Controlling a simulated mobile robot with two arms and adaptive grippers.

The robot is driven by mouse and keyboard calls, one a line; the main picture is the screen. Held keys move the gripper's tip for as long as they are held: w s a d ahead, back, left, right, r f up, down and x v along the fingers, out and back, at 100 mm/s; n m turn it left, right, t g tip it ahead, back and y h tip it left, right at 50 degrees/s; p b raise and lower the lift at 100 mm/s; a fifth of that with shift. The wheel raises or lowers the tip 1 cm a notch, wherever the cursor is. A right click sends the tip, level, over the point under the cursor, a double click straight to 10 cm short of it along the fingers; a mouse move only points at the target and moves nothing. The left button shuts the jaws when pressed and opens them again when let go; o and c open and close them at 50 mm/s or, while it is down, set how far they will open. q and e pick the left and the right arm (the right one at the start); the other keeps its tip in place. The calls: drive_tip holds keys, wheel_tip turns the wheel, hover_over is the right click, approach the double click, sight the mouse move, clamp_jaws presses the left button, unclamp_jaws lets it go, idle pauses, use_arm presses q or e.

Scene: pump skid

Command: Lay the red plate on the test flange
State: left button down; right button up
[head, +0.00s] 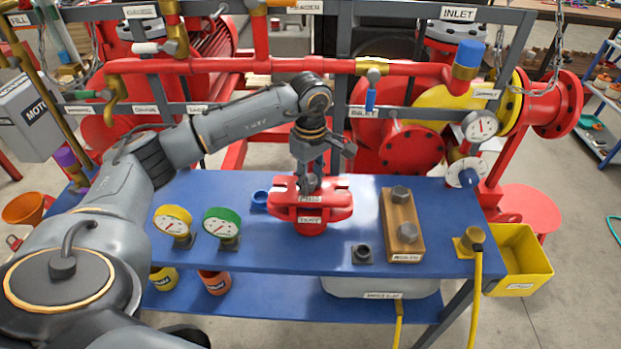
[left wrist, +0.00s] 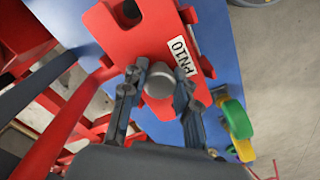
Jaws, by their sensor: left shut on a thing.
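The red plate (head: 338,200), with a PN10 label and a grey knob, is at the test flange (head: 309,228) near the middle of the blue bench. It hides most of the flange's top, and I cannot tell whether the two touch. My left gripper (head: 310,185) comes down from above and is shut on the plate's knob. In the left wrist view the fingers of my left gripper (left wrist: 158,85) stand on both sides of the grey knob, and the red plate (left wrist: 150,40) spreads out beyond them. My right gripper is not in view.
Yellow gauge (head: 173,222) and green gauge (head: 222,224) stand left of the flange, with a blue ring (head: 260,199) close by. A wooden block (head: 403,240) with bolts stands to the right. Red pipe (head: 230,65) crosses behind. The bench's front left is clear.

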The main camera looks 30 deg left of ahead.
use_arm(q)
drive_tip(key=shift+f, duration=0.3)
drive_tip(key=c, duration=1)
unclamp_jaws()
drive_tip(key=shift+r, duration=0.1)
drive_tip(key=shift+o, duration=0.3)
